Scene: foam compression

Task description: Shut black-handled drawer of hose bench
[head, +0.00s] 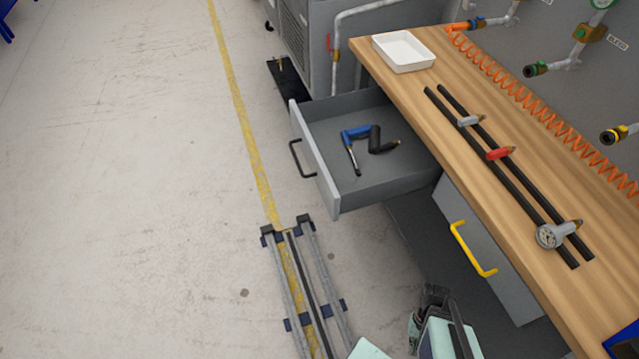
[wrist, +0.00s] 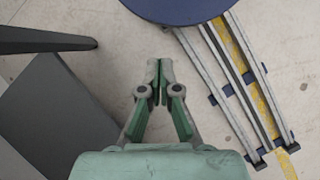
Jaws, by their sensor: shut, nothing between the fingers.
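The black-handled drawer (head: 329,188) of the hose bench stands pulled out at the bench's far end in the head view. Its black handle (head: 298,159) is on the front panel, facing left over the floor. A tool with blue and black parts (head: 371,142) lies inside the drawer. My gripper (wrist: 153,62) is shut and empty in the wrist view, with bare floor around its fingertips. In the head view my pale green arm is low near the bottom edge, nearer than the drawer and apart from it. The fingertips are hard to make out there.
A yellow-handled drawer (head: 492,258) sits shut under the wooden top (head: 412,98). The top bears a white tray (head: 403,51), black rails with fittings and an orange coiled hose (head: 538,106). Floor left of the open drawer is clear. A dark grey panel (wrist: 52,120) is left of my gripper.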

